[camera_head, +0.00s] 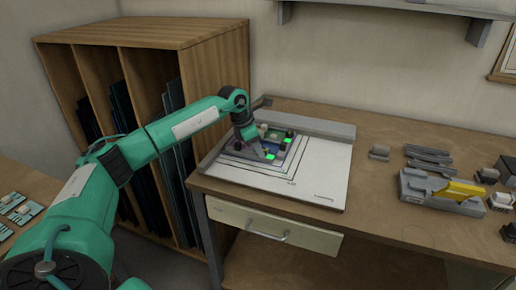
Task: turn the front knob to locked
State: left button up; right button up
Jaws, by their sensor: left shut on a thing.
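My left arm reaches from the left to a small framed panel (264,152) on a white board on the workbench. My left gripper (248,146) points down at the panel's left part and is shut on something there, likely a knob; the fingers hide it. Dark knobs show at the panel's far right (290,134). Small bright green patches (271,157) show on its right side. Which knob is the front one, and its setting, are too small to tell. My right gripper is not in view.
The white board (325,180) has a grey rail (310,124) behind it. Grey strips (428,155) and a grey device with a yellow part (440,190) lie to the right.

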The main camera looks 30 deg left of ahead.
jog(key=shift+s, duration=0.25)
pick_arm(q)
jog(key=o, duration=1)
jog(key=shift+c, duration=0.2)
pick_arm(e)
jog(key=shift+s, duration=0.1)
pick_arm(q)
jog(key=shift+r, duration=0.1)
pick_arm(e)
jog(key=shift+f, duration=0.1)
pick_arm(q)
jog(key=shift+s+a+r, duration=0.1)
jog(key=shift+a+r, duration=0.05)
jog(key=shift+r, duration=0.2)
jog(key=b+v, duration=0.1)
jog(key=v, duration=1.2)
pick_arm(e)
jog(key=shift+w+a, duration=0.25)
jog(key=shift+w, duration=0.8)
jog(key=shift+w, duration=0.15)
